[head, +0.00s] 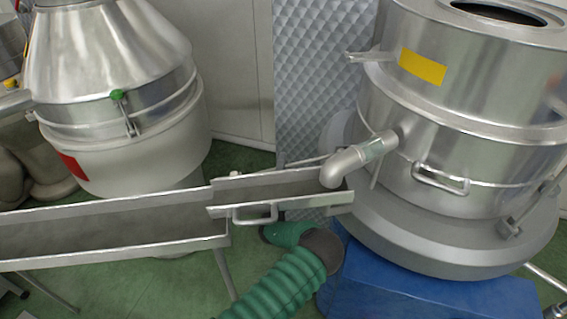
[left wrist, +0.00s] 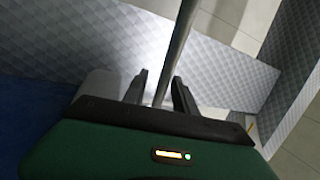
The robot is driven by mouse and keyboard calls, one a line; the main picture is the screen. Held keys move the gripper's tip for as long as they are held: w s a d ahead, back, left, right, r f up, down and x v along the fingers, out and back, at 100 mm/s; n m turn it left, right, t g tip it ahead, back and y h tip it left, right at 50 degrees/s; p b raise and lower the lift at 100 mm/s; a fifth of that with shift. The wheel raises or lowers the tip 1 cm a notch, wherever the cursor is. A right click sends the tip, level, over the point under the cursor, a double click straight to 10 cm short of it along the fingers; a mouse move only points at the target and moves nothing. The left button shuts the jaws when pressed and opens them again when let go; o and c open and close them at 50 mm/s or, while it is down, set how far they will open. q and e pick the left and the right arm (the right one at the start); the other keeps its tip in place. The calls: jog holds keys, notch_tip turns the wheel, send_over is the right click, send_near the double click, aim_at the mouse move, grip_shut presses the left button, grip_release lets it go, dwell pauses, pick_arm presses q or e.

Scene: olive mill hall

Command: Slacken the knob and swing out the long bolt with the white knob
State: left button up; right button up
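I cannot make out a white knob in either view. In the left wrist view a long, slim metal rod (left wrist: 178,40) runs down from the top edge to between the fingers of my left gripper (left wrist: 159,80). The fingers stand apart, with a gap visible on each side of the rod; whether the rod is between them or just beyond I cannot tell. Whether this rod is the long bolt is unclear. In the head view I cannot make out either gripper. A steel vessel (head: 455,130) with a yellow label stands at the right there.
A metal trough (head: 120,232) crosses the front left and meets a short chute (head: 280,188) under the vessel's spout (head: 362,158). A green ribbed hose (head: 275,290) lies below. A blue base (head: 420,295) carries the vessel. A quilted metal panel (head: 315,75) stands behind.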

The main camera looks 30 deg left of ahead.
pick_arm(q)
jog(key=shift+w+a, duration=0.55)
jog(key=shift+d, duration=0.1)
grip_shut()
jog(key=shift+s+f, duration=0.1)
jog(key=shift+f, duration=0.1)
dwell(0.7)
